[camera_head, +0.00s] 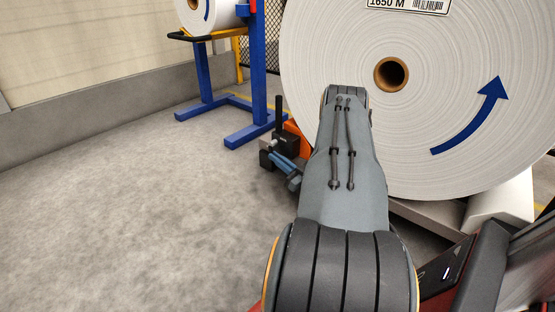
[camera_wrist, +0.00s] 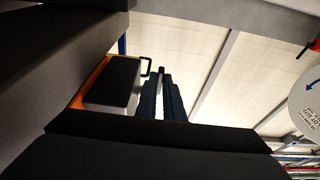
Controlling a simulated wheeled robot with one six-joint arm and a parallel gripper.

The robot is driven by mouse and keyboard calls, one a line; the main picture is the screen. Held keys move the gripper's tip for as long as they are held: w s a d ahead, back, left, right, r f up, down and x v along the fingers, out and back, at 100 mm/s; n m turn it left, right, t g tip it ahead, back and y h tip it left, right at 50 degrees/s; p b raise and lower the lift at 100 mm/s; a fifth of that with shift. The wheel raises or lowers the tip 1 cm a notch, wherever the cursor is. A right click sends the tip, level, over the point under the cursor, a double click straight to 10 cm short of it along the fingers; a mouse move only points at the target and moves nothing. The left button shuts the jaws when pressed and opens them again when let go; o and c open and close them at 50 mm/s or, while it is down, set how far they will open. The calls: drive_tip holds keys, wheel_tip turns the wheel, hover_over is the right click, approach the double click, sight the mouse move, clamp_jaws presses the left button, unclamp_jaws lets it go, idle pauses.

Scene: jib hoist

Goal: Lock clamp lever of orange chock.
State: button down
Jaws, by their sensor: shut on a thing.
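The orange chock (camera_head: 293,129) is partly hidden behind my arm, at the lower left of the big paper roll. A dark upright clamp lever (camera_head: 278,112) rises beside it, above a black block (camera_head: 284,142). My gripper (camera_head: 267,157) is low beside the chock, at the foot of the lever. In the wrist view, its dark jaws fill the top left and the bottom. Orange of the chock (camera_wrist: 92,82) and a dark-faced grey block (camera_wrist: 112,84) show beyond them. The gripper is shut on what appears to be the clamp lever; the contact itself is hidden.
The big white paper roll (camera_head: 440,120) with a blue arrow stands close on the right. A blue stand (camera_head: 259,75) holds another roll (camera_head: 207,14) behind. A low concrete wall (camera_head: 95,118) runs along the left. The grey floor (camera_head: 130,215) on the left is clear.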

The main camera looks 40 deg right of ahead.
idle(0.3)
drive_tip(key=c, duration=2.2)
unclamp_jaws()
drive_tip(key=shift+w, duration=0.1)
drive_tip(key=shift+o, duration=0.2)
drive_tip(key=s+r+p+v, duration=0.1)
drive_tip(key=r+p+v, duration=0.2)
drive_tip(key=p+v, duration=0.9)
drive_tip(key=v, duration=0.4)
drive_tip(key=shift+s, duration=0.2)
drive_tip(key=shift+a+f, duration=0.1)
